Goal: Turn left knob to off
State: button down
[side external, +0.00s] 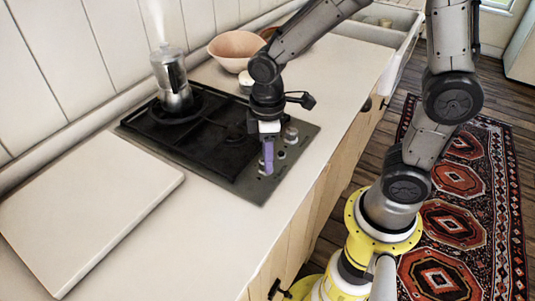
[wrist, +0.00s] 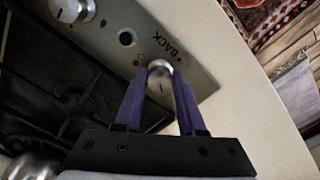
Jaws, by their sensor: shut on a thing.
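The stove's control strip carries metal knobs along its front edge. My gripper (side external: 267,158) points down over the knob at the end closest to the side camera, which I take as the left knob (side external: 264,171). In the wrist view my gripper's purple fingers (wrist: 160,92) stand on either side of this round silver knob (wrist: 160,70), shut on it. A dark line shows on its top, and the word "BACK" is printed beside it. Another knob (side external: 291,134) sits at the far end of the strip; a knob also shows in the wrist view (wrist: 72,8).
A steaming moka pot (side external: 173,80) stands on the back burner of the black hob (side external: 205,140). A large white board (side external: 85,205) lies left of the hob. A bowl (side external: 236,50) stands behind. The counter in front of the hob is clear.

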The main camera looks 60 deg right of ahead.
jog(key=m, duration=0.5)
jog(key=shift+a+r+m, duration=0.1)
jog(key=shift+a+m, duration=0.05)
jog(key=shift+m, duration=0.15)
jog(key=m, duration=0.5)
jog(key=shift+a+m, duration=0.1)
jog(key=shift+m, duration=0.2)
jog(key=c, duration=0.5)
grip_release()
notch_tip(320, 180, up, 14)
dwell(0.3)
